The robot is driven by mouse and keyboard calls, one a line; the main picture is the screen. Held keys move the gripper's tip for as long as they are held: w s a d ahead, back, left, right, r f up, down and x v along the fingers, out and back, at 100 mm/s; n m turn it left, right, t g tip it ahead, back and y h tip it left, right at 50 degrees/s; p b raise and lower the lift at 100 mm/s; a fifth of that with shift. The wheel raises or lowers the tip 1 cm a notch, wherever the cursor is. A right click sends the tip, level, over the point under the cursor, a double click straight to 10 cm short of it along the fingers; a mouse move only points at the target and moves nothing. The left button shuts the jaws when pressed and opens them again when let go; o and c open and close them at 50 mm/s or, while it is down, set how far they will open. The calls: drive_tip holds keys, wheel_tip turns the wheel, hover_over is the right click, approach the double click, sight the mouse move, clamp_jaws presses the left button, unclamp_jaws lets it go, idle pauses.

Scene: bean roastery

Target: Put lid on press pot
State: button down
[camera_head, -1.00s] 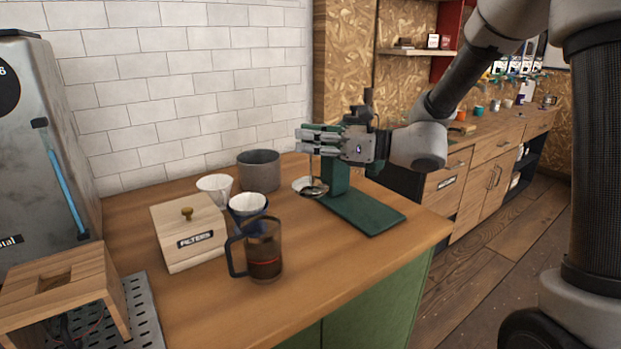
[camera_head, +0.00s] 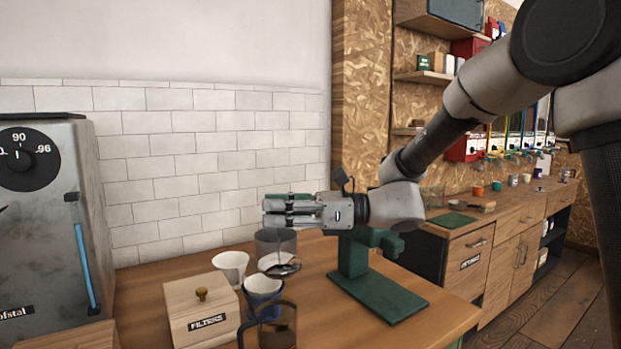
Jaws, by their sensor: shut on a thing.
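A dark blue cup (camera_head: 262,289), a white cup (camera_head: 231,266) and a grey canister (camera_head: 273,243) stand close behind the pot. A wooden filters box (camera_head: 201,311) is at left. A green stand (camera_head: 390,298) is at right. Bare counter lies between pot and stand.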

sight(275, 271)
drive_tip(key=s+n+g, duration=0.1)
drive_tip(key=s, duration=0.1)
drive_tip(key=s+f+n+g, duration=0.1)
drive_tip(key=s+g, duration=0.1)
drive_tip(key=shift+a, duration=0.15)
drive_tip(key=shift+f, duration=2.7)
idle(0.3)
drive_tip(key=c, duration=1.1)
unclamp_jaws()
drive_tip(key=v, duration=1.2)
drive_tip(key=shift+w+r, duration=0.1)
drive_tip(key=shift+r, duration=0.15)
